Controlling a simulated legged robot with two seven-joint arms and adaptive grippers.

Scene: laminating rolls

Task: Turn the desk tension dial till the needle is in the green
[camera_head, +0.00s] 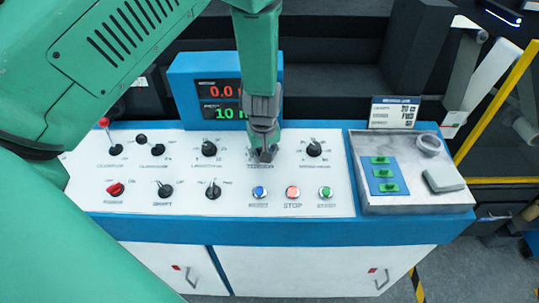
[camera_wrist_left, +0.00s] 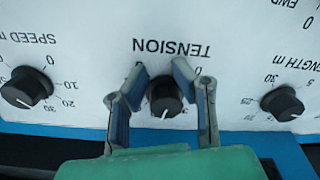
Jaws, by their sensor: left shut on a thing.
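The tension dial (camera_wrist_left: 165,98) is a black round knob with a white pointer mark, below the upside-down word TENSION in the left wrist view. The mark points toward the bottom of that view. My left gripper (camera_wrist_left: 163,92) has one finger on each side of the knob and is shut on it. In the head view my left gripper (camera_head: 262,155) reaches straight down onto the white desk panel (camera_head: 235,180) and hides the dial. No needle or green band can be made out in either view. My right gripper is not in view.
Other black knobs stand on both sides, including a speed knob (camera_wrist_left: 27,88) and a length knob (camera_wrist_left: 282,103). A blue display box (camera_head: 192,82) stands behind. Blue, red and green buttons (camera_head: 293,192) are in front. A grey tray (camera_head: 408,205) is at the right.

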